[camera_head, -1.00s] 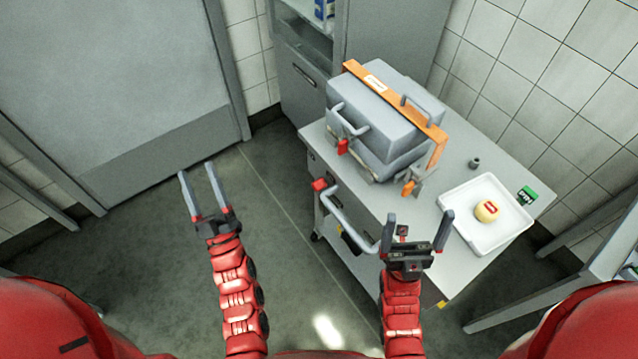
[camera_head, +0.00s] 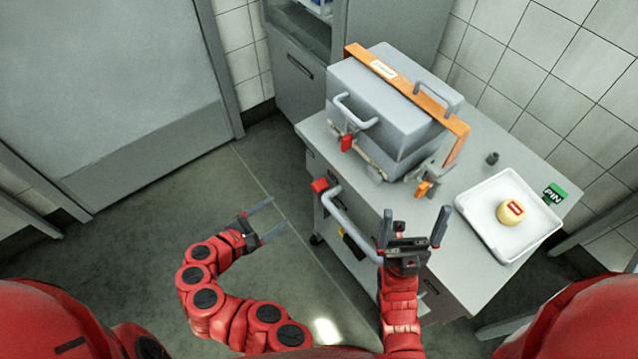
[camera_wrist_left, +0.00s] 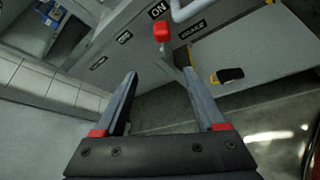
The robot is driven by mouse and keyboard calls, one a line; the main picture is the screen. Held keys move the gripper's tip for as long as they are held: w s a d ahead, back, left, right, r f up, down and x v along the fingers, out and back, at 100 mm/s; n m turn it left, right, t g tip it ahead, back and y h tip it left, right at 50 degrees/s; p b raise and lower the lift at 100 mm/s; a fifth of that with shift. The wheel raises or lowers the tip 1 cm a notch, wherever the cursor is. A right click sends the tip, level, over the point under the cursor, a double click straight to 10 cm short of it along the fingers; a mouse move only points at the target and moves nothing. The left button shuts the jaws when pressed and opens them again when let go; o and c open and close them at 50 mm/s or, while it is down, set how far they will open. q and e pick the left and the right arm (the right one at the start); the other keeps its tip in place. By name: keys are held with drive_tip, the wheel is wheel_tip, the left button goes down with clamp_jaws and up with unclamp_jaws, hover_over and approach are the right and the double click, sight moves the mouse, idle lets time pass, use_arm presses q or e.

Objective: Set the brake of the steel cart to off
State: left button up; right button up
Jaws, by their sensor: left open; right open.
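The steel cart (camera_head: 470,290) stands at right of centre with a grey push handle (camera_head: 345,215) on its near-left end. A red knob (camera_head: 320,185) sits by the handle's far end. In the left wrist view the red knob (camera_wrist_left: 162,30) is close to an "ON" label (camera_wrist_left: 158,10), with a "BRAKE" label (camera_wrist_left: 192,30) to its right. My left gripper (camera_head: 278,212) is open and empty, left of the knob and apart from it; its fingers show in the wrist view (camera_wrist_left: 160,73). My right gripper (camera_head: 418,211) is open and empty over the cart's near edge.
On the cart are a grey box press (camera_head: 375,105) with an orange bar (camera_head: 420,95), and a white tray (camera_head: 480,205) holding a small cheese (camera_head: 509,211). A cabinet (camera_head: 300,80) stands behind. Floor left of the cart is clear.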

sight(315, 189)
use_arm(q)
drive_tip(key=shift+h, duration=0.7)
drive_tip(key=x, duration=0.5)
drive_tip(key=p+x, duration=0.1)
drive_tip(key=x, duration=0.4)
drive_tip(key=d+r+p+x, duration=0.1)
drive_tip(key=x, duration=0.5)
drive_tip(key=shift+s+d+r, duration=0.1)
drive_tip(key=shift+s, duration=0.1)
drive_tip(key=shift+w+d+f, duration=0.25)
drive_tip(key=shift+w+d, duration=0.1)
drive_tip(key=shift+d, duration=0.05)
clamp_jaws()
